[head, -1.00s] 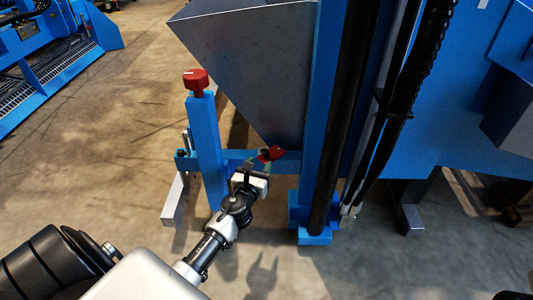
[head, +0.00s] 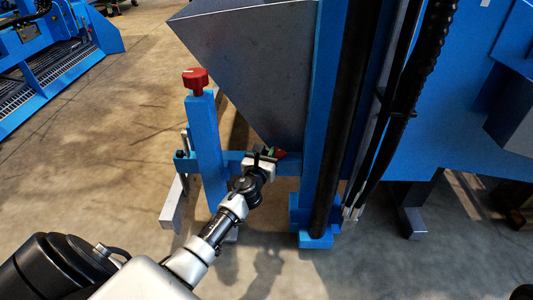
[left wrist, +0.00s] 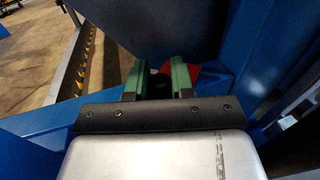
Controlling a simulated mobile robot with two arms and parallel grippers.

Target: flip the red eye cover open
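The red eye cover (head: 281,153) is a small red piece on the blue crossbar, low beside the grey hopper. Most of it is hidden behind my left gripper (head: 264,154) in the head view. In the left wrist view the red cover (left wrist: 197,73) shows just behind and right of the right-hand green finger. My left gripper (left wrist: 159,76) has its two green fingers apart, with a dark round part between them. I cannot tell whether a finger touches the cover. My right gripper is not in view.
A blue post (head: 205,145) with a red knob (head: 195,81) on top stands left of my gripper. The grey hopper (head: 255,60) hangs above, and a thick blue column (head: 316,150) rises to the right.

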